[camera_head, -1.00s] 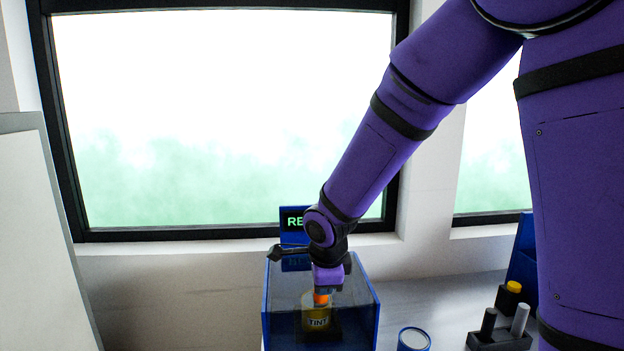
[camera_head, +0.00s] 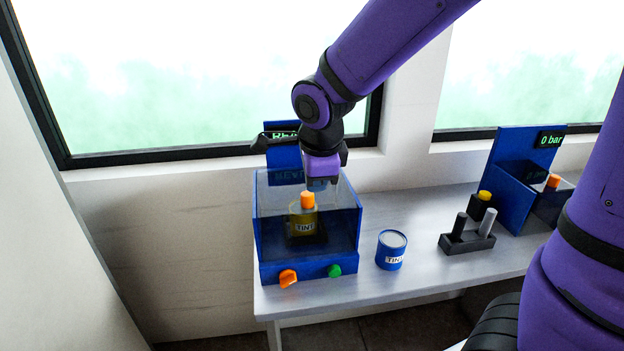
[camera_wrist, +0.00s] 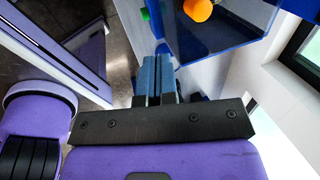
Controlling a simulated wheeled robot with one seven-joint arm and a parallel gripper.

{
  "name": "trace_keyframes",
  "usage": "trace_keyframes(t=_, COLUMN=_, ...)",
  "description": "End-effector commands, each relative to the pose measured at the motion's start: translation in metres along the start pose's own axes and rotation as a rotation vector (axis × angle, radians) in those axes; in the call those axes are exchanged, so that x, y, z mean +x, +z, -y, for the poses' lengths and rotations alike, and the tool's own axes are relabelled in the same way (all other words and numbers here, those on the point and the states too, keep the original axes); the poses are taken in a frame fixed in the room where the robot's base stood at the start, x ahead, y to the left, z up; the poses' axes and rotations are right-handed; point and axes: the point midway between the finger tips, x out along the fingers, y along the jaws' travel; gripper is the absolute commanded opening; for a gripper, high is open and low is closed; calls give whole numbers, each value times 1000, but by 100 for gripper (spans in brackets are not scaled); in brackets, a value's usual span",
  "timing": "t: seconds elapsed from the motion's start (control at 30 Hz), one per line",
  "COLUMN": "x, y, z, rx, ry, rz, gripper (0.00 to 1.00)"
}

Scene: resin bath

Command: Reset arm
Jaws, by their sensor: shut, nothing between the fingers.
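My gripper (camera_head: 321,184) hangs at the clear-walled blue box on the left of the bench, just above an orange-capped yellow tin. In the wrist view its blue fingers (camera_wrist: 154,78) are together with nothing between them. The yellow tin (camera_head: 305,222), labelled TINT, stands inside the box with its orange cap (camera_head: 307,200) below my fingers, apart from them. The blue box (camera_head: 270,272) has an orange knob (camera_head: 288,278) and a green knob (camera_head: 334,270) on its front. Its display behind is partly hidden by my arm.
A blue TINT tin (camera_head: 391,250) stands right of the box. A dark holder (camera_head: 467,242) with grey and black cylinders and a yellow-topped block (camera_head: 484,200) stand further right. A second blue station (camera_head: 515,178) reads 0 bar. Bare bench (camera_head: 430,280) lies in front.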

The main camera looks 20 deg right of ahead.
Motion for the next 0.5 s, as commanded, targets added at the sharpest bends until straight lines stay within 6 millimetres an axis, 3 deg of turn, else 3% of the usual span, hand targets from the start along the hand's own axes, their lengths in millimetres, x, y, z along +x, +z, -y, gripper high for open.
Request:
trace_keyframes(t=0.2, x=-14, y=0, z=-16, rx=0, ry=-1, rz=1, gripper=0)
trace_keyframes(t=0.5, x=-20, y=-3, z=-20, rx=-26, ry=-4, rz=2, gripper=0)
